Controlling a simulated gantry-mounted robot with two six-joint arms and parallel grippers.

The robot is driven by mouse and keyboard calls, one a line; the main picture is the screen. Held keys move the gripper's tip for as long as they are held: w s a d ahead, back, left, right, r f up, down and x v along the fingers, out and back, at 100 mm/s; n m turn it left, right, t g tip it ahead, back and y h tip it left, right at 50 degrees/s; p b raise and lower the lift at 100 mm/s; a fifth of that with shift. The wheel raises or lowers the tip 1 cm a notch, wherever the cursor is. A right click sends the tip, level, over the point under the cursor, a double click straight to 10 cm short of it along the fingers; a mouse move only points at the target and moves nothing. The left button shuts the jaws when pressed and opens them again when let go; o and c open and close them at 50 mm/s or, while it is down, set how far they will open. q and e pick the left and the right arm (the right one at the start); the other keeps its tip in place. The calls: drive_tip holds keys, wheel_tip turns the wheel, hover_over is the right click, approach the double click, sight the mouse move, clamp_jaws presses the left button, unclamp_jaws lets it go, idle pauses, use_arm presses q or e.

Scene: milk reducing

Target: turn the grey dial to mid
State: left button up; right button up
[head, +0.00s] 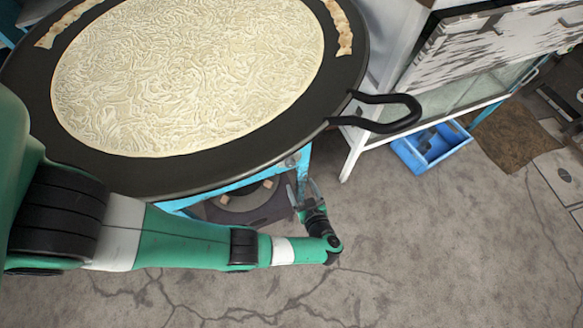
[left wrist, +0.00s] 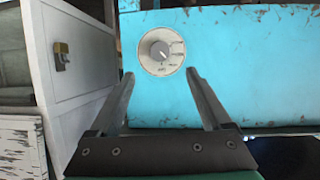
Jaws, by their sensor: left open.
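The grey dial (left wrist: 161,51) is a round knob on a pale disc with markings, on a blue panel (left wrist: 240,50) in the left wrist view. In the head view, a small round grey spot on the blue frame under the pan, at the dial's place, shows as the dial (head: 292,160). My left gripper (left wrist: 161,75) is open and empty. Its fingers point at the panel, with the dial between and just beyond the fingertips. In the head view my left gripper (head: 304,184) is low beside the blue frame. Which mark the dial points at is too small to read.
A large black pan (head: 200,170) with a pale flat sheet of food (head: 190,70) is above the blue frame. Its black handle (head: 400,115) juts out right. A white cabinet (left wrist: 80,75) stands left of the panel. A blue crate (head: 432,147) sits on the floor.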

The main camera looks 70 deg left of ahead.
sight(291, 165)
use_arm(q)
drive_tip(key=b+x, duration=0.4)
drive_tip(key=x, duration=0.7)
drive_tip(key=shift+s, duration=0.1)
drive_tip(key=shift+a, duration=0.25)
clamp_jaws()
